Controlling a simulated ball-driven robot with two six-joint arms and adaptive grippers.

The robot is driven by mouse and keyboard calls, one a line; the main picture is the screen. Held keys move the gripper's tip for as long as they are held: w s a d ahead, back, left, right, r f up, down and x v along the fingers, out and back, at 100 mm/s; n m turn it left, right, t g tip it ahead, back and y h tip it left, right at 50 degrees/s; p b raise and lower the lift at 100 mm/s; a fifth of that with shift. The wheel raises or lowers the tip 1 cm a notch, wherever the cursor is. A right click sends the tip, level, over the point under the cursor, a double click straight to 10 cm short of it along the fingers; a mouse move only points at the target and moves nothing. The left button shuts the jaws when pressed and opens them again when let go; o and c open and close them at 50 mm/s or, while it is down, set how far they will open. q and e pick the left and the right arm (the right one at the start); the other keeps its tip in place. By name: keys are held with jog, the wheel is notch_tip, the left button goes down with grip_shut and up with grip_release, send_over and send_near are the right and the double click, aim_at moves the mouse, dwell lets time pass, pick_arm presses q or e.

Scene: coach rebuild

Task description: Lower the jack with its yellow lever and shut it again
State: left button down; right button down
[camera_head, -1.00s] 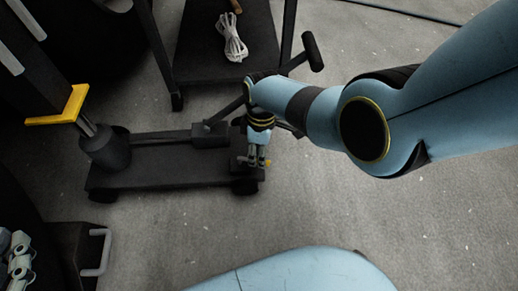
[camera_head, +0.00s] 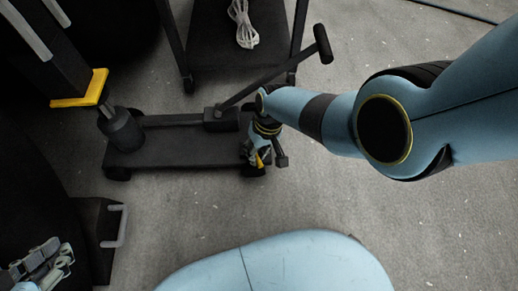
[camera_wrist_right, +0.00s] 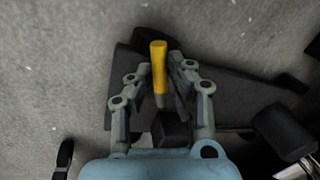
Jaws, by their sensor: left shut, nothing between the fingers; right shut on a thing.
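The jack (camera_head: 165,150) is a low black wheeled unit on the floor, with a cylinder (camera_head: 120,131) at its left end. A yellow pad (camera_head: 82,92) tops its post, at the lower end of a dark beam. My right gripper (camera_head: 253,160) is shut on this lever. My left gripper (camera_head: 46,262) is shut and empty at the lower left, partly cut off by the frame.
A dark trolley (camera_head: 222,32) with a coiled white rope (camera_head: 243,22) stands behind the jack. A long black handle (camera_head: 275,72) slopes up right from the jack. A black box with a grey handle (camera_head: 121,226) stands at lower left. The floor at right is clear.

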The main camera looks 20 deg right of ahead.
pick_arm(q)
jog(key=shift+a+r+g, duration=0.3)
jog(key=shift+a+r, duration=0.05)
jog(key=shift+a, duration=0.15)
pick_arm(e)
jog(key=shift+a+m, duration=0.45)
jog(key=shift+m, duration=0.65)
pick_arm(q)
jog(key=shift+s, duration=0.15)
pick_arm(e)
jog(key=c, duration=1.3)
grip_release()
jog(key=shift+o, duration=0.2)
jog(key=shift+a, duration=0.1)
jog(key=shift+r, duration=0.1)
notch_tip(320, 180, up, 12)
jog(key=d, duration=0.2)
jog(key=shift+s+d+f, duration=0.15)
jog(key=shift+d+f, duration=0.05)
jog(key=shift+f, duration=0.05)
